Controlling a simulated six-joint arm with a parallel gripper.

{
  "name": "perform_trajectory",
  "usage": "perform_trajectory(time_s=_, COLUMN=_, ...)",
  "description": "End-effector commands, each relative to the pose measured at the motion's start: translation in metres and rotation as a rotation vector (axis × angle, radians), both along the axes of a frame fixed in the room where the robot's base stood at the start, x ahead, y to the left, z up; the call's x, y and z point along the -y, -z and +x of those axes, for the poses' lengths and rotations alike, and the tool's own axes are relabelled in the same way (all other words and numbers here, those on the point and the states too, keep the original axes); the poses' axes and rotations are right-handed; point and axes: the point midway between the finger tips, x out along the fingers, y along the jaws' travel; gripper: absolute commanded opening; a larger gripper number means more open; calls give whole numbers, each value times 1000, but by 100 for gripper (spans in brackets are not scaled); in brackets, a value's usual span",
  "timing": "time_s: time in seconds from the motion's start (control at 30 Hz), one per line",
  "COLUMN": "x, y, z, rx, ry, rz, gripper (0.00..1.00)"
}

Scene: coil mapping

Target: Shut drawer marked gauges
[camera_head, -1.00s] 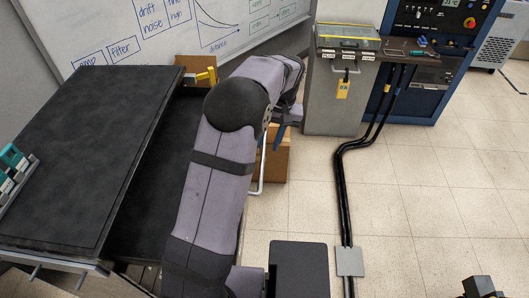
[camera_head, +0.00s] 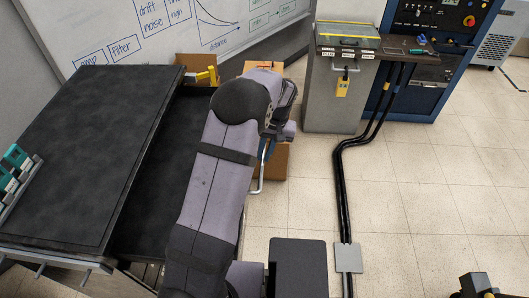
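An open drawer (camera_head: 165,190) with a dark inside sticks out to the right from under the black-topped bench (camera_head: 85,150). A pale bar handle (camera_head: 258,180) shows at its right side. No label on this drawer can be read from here, so I cannot tell whether it is marked gauges. My arm lies across the drawer and hides much of it. My gripper (camera_head: 268,146) is only partly seen beyond the end of my arm, close to the handle's far end. I cannot tell whether it touches the handle, or whether it is open or shut.
A teal-and-white rack (camera_head: 14,172) sits at the bench's left edge. A cardboard box (camera_head: 275,160) stands right of the drawer. A grey cabinet (camera_head: 335,105) with a yellow tag and a blue machine (camera_head: 420,95) stand behind.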

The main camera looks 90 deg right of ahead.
Motion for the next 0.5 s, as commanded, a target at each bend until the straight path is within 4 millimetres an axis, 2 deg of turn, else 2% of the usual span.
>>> perform_trajectory(time_s=0.27, x=0, y=0, z=2, rx=0, ry=-1, rz=0, gripper=0)
perform_trajectory(time_s=0.5, x=0, y=0, z=25, rx=2, ry=-4, rz=1, gripper=0)
